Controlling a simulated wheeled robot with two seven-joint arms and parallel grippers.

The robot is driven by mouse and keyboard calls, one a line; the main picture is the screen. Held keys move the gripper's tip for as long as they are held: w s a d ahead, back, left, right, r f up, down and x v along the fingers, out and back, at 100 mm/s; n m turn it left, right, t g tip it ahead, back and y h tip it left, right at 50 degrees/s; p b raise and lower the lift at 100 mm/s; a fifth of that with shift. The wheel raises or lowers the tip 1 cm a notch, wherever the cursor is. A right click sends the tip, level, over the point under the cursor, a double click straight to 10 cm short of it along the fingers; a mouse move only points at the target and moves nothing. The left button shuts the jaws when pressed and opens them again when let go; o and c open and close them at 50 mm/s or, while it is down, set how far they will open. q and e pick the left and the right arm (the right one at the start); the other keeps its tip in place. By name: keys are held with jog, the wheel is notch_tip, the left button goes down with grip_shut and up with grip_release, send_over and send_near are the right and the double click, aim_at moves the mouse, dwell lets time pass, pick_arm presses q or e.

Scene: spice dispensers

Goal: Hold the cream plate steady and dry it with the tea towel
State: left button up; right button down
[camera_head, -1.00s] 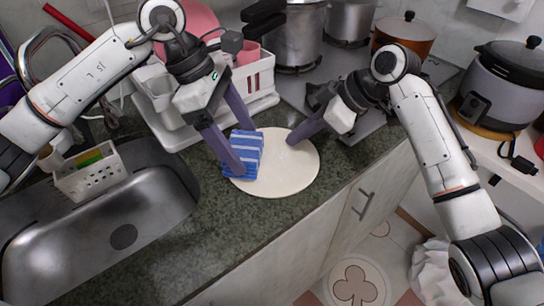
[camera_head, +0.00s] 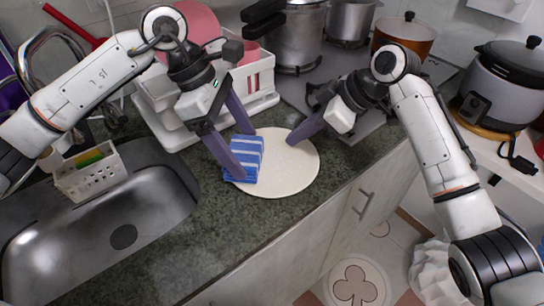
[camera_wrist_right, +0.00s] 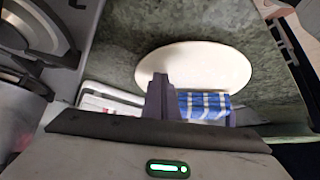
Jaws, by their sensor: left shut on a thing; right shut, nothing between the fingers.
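The cream plate (camera_head: 290,170) lies flat on the green stone counter, and it also shows in the right wrist view (camera_wrist_right: 195,68). The blue-and-white tea towel (camera_head: 246,158) lies folded over the plate's left part. It also shows in the right wrist view (camera_wrist_right: 205,106). My left gripper (camera_head: 246,154) is shut on the tea towel, one finger on each side of it. My right gripper (camera_head: 293,140) is shut and empty, its fingertips at the plate's far edge. Whether they touch the plate I cannot tell.
A metal sink (camera_head: 100,225) lies to the left, with a white caddy (camera_head: 90,174) at its back edge. A white dish rack (camera_head: 170,128) stands behind my left gripper. Pots stand on the stove at the back. The counter's front edge is close to the plate.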

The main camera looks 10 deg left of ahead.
pick_arm(q)
jog(key=shift+f, duration=0.3)
jog(key=shift+w, duration=0.15)
